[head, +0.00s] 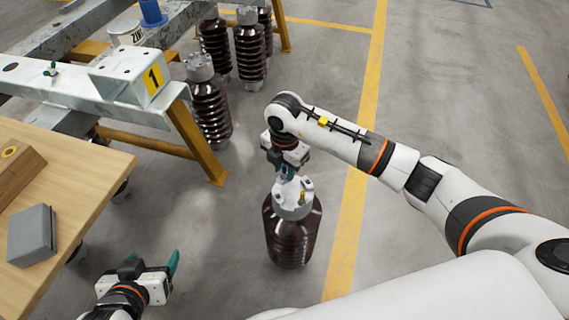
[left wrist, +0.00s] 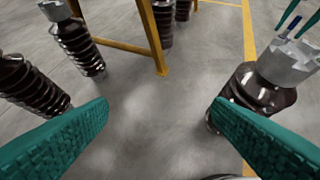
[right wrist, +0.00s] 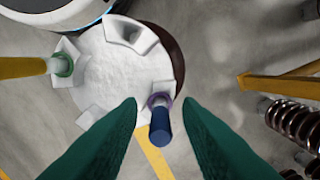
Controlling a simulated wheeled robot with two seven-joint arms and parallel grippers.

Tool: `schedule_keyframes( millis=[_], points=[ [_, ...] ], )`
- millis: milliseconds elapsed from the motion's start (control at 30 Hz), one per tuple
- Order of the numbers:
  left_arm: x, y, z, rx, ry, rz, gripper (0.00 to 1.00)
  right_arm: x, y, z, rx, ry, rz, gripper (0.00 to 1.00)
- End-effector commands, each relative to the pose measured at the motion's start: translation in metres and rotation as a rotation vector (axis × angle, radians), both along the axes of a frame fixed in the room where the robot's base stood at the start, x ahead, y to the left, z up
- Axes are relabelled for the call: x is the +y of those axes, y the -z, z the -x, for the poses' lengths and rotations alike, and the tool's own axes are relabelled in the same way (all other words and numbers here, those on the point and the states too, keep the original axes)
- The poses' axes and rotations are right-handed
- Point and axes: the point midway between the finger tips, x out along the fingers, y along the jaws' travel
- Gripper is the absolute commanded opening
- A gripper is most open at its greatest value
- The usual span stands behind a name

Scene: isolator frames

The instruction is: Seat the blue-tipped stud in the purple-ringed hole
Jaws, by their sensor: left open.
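The dark brown ribbed insulator (head: 290,240) stands upright on the floor with a pale metal cap (head: 293,208). In the right wrist view the blue-tipped stud (right wrist: 160,126) stands at the purple-ringed hole (right wrist: 158,100) near the cap's edge, the ring around its lower end. How deep it sits is hidden. My right gripper (head: 285,172) is above the cap; its green fingers (right wrist: 160,103) are on either side of the stud, with a gap visible on each side. My left gripper (head: 151,264) is open and empty at the lower left, away from the insulator.
A yellow stud (right wrist: 22,67) stands in a green-ringed hole (right wrist: 62,65) on the cap. A wooden table (head: 85,185) with a grey box (head: 32,235) is at left. A steel frame with a number 1 plate (head: 154,79) and several other insulators (head: 207,105) stand behind. Floor at right is clear.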

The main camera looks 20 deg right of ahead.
Motion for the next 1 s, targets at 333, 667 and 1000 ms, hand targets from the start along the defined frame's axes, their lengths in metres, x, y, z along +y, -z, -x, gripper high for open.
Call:
schedule_keyframes(
  millis=[333,667,1000],
  points=[
    [0.012,0.017,0.035,0.22,-0.016,-0.047,0.74,0.0,-0.036,-0.001,-0.004,0.0,-0.001,0.32],
    [0.03,0.028,0.09,0.515,-0.041,-0.108,0.74,0.0,-0.095,-0.001,-0.004,0.0,0.0,0.32],
    [0.03,0.024,0.092,0.526,-0.041,-0.11,0.74,0.0,-0.123,0.0,0.0,0.0,0.0,0.32]
  ],
)
